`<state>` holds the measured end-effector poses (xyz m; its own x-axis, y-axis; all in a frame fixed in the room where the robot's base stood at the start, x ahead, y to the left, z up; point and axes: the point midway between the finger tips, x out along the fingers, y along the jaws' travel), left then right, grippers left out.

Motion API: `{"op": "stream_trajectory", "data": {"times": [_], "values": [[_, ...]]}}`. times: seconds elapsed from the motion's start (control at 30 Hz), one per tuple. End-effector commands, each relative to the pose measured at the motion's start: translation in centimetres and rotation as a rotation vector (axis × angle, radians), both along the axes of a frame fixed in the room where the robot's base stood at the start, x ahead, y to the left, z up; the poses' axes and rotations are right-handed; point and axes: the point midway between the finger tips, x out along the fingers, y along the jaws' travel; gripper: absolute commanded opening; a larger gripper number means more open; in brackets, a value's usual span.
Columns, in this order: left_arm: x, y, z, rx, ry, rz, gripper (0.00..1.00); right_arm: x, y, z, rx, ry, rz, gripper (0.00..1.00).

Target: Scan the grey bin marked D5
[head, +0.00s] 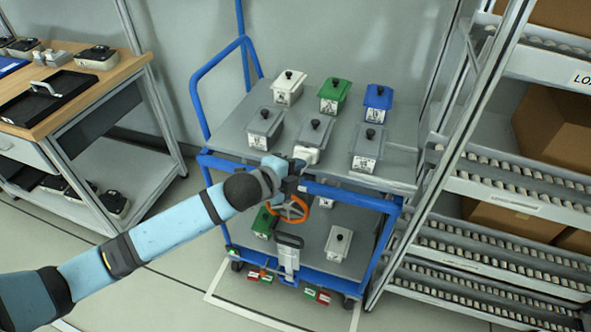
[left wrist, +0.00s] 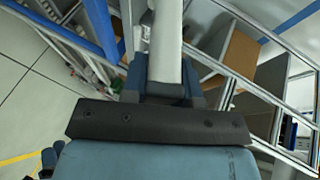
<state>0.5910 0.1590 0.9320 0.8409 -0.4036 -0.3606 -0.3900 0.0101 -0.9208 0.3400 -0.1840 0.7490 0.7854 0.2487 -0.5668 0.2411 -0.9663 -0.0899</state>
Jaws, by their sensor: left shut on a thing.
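Several lidded bins with black knobs stand on the top deck of a blue cart (head: 222,135). Three are grey: one at left (head: 264,125), one in the middle (head: 314,130) and one at right (head: 366,150). Behind them stand a whitish bin (head: 288,90), a green bin (head: 334,93) and a blue bin (head: 377,103). Their front labels are too small to read, so I cannot tell which is D5. My left gripper (head: 297,168) is shut on a white scanner-like thing (head: 307,155), just in front of the middle grey bin, partly hiding it. My right gripper is not in view.
The cart's lower deck holds a green bin (head: 264,222) and a pale bin (head: 338,243). An orange ring (head: 291,209) shows at the cart's front. A roller rack (head: 500,185) with cardboard boxes stands close at right, a wooden workbench (head: 122,73) at left.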

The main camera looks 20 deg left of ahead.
Motion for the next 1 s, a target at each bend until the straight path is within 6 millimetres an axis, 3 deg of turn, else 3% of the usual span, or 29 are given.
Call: {"op": "stream_trajectory", "data": {"times": [0.43,1.0], "values": [[0.04,-0.01,0.06,0.0,-0.001,0.0,0.0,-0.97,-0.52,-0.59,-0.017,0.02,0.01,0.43],[0.1,-0.01,0.03,0.0,-0.001,0.0,0.0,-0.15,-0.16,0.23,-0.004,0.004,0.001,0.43]]}}
